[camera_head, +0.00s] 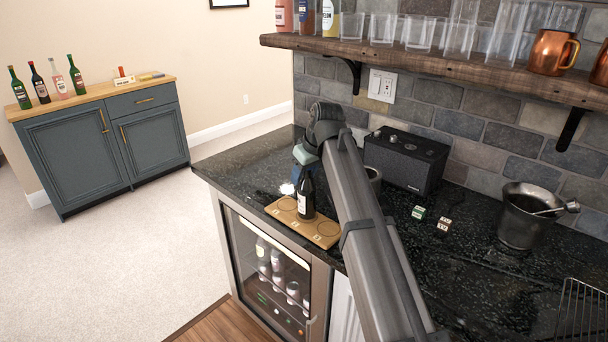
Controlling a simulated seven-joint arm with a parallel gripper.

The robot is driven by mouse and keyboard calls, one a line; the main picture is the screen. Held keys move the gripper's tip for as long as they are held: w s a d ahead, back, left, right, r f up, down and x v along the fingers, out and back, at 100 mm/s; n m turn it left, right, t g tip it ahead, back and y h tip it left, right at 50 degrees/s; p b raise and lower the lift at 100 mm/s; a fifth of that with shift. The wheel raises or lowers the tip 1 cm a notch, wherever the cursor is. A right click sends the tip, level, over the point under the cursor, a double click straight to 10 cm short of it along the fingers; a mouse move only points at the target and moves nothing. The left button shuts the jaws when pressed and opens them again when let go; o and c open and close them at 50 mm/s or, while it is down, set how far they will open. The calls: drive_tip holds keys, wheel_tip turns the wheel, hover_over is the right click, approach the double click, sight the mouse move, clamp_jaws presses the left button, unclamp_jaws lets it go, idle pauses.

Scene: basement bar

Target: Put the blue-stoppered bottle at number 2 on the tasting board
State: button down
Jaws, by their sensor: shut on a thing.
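The tasting board (331,240), a light wooden strip with marked rings and small numbers along its front, lies at the left front of the black counter. A dark bottle (306,205) with a pale label is upright over the board's middle ring. My gripper (304,180) reaches down from above and is shut on its upper part. The board's right ring is bare, and the left one looks empty.
A black speaker (405,160) stands behind my arm, with small dice-like blocks (419,212) and a metal bucket (522,215) to the right. A wooden shelf (450,65) with glasses hangs above. A blue cabinet (100,145) with several bottles stands far left.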

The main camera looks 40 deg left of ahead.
drive_tip(key=shift+f, duration=0.25)
drive_tip(key=c, duration=0.6)
unclamp_jaws()
drive_tip(key=v, duration=1.2)
drive_tip(key=shift+r, duration=0.15)
